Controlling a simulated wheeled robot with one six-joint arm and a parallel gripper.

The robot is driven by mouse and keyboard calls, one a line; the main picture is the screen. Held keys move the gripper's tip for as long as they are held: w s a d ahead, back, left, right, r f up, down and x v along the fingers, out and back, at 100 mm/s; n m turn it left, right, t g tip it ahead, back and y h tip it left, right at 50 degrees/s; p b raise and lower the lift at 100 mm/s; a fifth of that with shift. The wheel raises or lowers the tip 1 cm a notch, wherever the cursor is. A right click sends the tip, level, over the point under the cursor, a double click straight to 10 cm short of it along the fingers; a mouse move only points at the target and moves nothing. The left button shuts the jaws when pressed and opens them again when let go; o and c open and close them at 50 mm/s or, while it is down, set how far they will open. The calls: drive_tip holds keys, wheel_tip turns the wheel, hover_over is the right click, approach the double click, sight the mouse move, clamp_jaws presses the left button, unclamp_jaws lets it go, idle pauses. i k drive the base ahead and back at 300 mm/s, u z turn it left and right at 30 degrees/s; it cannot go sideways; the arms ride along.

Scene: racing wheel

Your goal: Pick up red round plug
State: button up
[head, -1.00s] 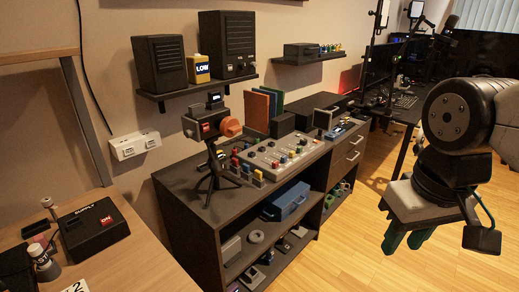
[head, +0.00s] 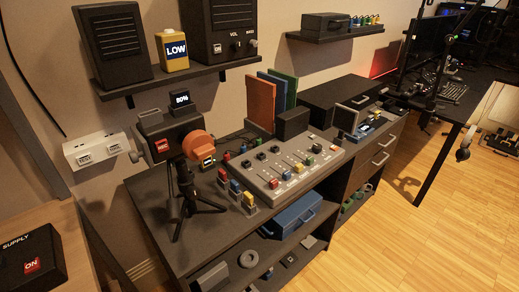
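Several small coloured plug-like pieces stand in grey holders on the dark cabinet top, beside the left end of a grey mixer panel. A red one (head: 222,174) is at the back of this row. A blue one (head: 235,187) and a yellow one (head: 249,200) are in front of it. A further small red piece (head: 227,157) lies just behind the row. They are too small to tell which is round. My gripper is out of view.
The mixer panel (head: 292,165) and a camera on a tripod (head: 180,140) flank the pieces. A shelf (head: 200,75) with speakers hangs above. A wooden table with a black supply box (head: 30,262) is at lower left. Wooden floor (head: 400,235) is clear at right.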

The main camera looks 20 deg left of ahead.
sight(226, 157)
drive_tip(key=i, duration=0.7)
drive_tip(key=u, duration=1)
drive_tip(key=i, duration=0.7)
drive_tip(key=u, duration=0.8)
